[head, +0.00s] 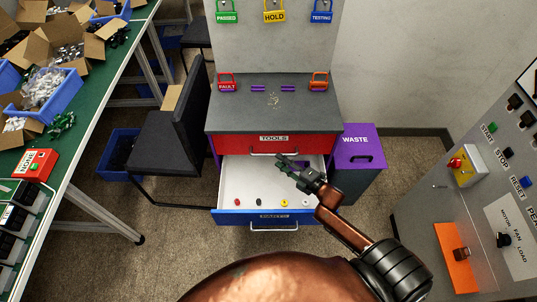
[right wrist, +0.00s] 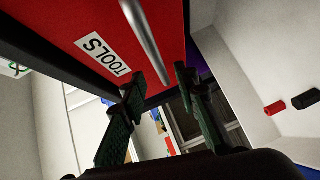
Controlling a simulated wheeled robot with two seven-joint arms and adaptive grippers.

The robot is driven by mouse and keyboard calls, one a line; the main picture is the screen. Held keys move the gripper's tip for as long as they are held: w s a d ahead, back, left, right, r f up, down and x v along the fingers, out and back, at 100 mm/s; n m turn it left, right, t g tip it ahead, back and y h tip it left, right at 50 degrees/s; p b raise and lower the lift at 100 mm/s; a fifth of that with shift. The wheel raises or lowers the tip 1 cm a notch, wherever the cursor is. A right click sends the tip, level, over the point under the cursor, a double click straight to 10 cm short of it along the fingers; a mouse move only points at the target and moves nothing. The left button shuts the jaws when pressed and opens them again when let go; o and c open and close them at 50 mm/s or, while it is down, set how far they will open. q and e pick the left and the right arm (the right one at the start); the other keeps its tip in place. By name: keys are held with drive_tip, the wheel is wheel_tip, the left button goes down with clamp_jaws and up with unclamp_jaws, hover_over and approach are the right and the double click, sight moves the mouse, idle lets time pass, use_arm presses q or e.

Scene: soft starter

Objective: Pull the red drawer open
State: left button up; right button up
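The red drawer (head: 236,146) labelled TOOLS is shut, under the cabinet's dark grey top. Its silver bar handle (head: 262,154) runs across the front below the label. The right wrist view shows the red front (right wrist: 60,22) and the handle (right wrist: 142,38) close up. My right gripper (head: 291,162) is open at the handle's right end, above the open lower drawer. In the right wrist view the fingertips (right wrist: 157,84) stand apart, with the end of the bar appearing between them. I cannot tell whether they touch it. My left gripper is not in view.
The blue drawer (head: 230,217) below stands open, with small coloured parts on its white floor. A purple-lidded WASTE bin (head: 357,140) is to the right. A black chair (head: 178,140) stands left, and a grey control panel (head: 480,180) is at far right.

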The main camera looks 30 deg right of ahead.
sight(271, 154)
drive_tip(key=b+x, duration=0.1)
drive_tip(key=x, duration=0.5)
drive_tip(key=shift+w, duration=0.1)
drive_tip(key=shift+c, duration=0.7)
clamp_jaws()
